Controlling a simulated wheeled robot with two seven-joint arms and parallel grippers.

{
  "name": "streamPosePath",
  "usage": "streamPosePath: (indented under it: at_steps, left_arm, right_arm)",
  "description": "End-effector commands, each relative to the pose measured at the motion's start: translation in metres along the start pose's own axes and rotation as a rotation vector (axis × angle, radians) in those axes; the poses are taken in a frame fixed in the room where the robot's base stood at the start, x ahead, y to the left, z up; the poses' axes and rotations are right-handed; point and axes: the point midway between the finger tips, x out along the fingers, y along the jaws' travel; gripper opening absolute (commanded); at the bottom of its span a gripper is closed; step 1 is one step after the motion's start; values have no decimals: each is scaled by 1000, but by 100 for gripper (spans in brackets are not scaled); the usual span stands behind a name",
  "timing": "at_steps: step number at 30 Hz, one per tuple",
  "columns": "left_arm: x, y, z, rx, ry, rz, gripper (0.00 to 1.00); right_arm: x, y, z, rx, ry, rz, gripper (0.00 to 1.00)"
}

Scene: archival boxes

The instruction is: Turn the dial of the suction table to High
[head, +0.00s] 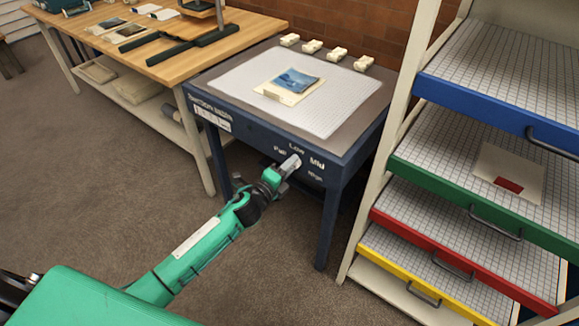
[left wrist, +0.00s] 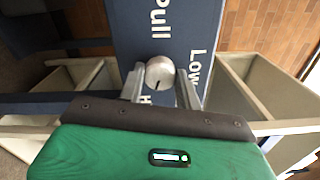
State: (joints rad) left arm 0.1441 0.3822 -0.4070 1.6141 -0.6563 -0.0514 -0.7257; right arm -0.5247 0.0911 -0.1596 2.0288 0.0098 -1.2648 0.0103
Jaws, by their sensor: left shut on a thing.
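The suction table (head: 225,88) is dark blue with a pale gridded top. Its front panel carries the words Low, Mid and others around a metal dial (left wrist: 159,72). My left gripper (head: 291,163) reaches the panel from the front. In the left wrist view its fingers (left wrist: 161,84) stand on either side of the round dial, shut on it. "Pull" and "Low" show near the dial there, and an "H" is partly hidden behind my gripper. I cannot tell clearly where the dial points. In the head view my gripper mostly covers the dial. My right gripper is not in view.
A print on a cream sheet (head: 288,85) lies on the suction table's top, with several small cream blocks behind it. A wooden workbench (head: 235,25) stands at left. A rack with blue, green (head: 455,195), red and yellow trays stands close at right. Floor in front is clear.

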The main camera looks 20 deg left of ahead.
Motion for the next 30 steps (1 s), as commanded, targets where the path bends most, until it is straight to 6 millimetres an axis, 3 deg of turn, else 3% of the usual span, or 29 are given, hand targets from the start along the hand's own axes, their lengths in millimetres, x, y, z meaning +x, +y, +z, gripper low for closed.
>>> streamPosePath:
  at_steps: [10, 26, 27, 30]
  left_arm:
    - [0, 1, -1, 129, 1, 3, 11]
    - [0, 2, -1, 149, 1, 3, 11]
    - [0, 2, -1, 149, 2, 3, 42]
    - [0, 1, -1, 149, 1, 2, 56]
  right_arm:
    - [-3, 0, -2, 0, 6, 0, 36]
    - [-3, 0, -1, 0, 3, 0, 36]
    - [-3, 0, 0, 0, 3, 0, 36]
    - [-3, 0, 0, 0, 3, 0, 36]
